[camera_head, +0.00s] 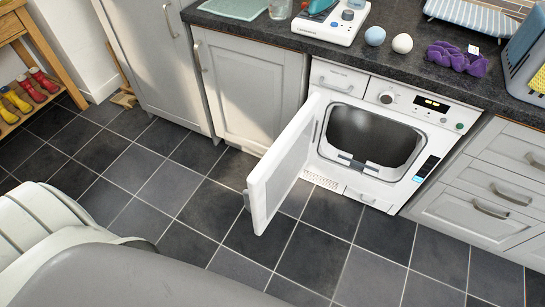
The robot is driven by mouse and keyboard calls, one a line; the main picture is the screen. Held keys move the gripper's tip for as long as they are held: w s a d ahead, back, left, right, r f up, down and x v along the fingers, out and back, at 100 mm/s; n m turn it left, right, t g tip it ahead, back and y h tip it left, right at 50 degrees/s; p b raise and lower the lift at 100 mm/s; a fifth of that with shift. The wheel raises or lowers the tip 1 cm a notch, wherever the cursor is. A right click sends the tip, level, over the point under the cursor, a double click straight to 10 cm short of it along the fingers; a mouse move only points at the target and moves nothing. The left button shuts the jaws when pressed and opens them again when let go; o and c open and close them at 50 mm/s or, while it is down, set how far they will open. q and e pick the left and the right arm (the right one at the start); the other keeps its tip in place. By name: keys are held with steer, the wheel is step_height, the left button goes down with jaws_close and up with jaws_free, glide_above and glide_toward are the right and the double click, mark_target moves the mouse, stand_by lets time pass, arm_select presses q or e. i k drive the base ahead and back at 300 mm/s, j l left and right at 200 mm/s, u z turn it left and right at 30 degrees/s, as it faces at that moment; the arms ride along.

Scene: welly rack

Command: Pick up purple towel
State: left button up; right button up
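A purple towel (458,57) lies crumpled on the dark countertop (420,72), above and to the right of the washing machine. A small white tag or card shows at its upper right edge. Neither of my grippers shows in the head view. Large white and grey parts at the lower left look like my own body, and no fingers are visible on them.
The washing machine (385,112) stands with its door (283,165) swung out over the tiled floor. Two balls (375,36) sit left of the towel. A grey-blue container (525,62) stands to its right. A wooden rack (28,62) holds wellies. The floor in front is clear.

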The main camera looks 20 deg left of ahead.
mark_target(472, 61)
steer(key=i+j+z, duration=0.2)
steer(key=j+z, duration=0.3)
steer(key=j, duration=0.75)
steer(key=j+z, duration=0.45)
steer(key=j, duration=0.8)
steer(key=j+z, duration=0.1)
steer(key=j, duration=0.25)
steer(key=i, duration=0.05)
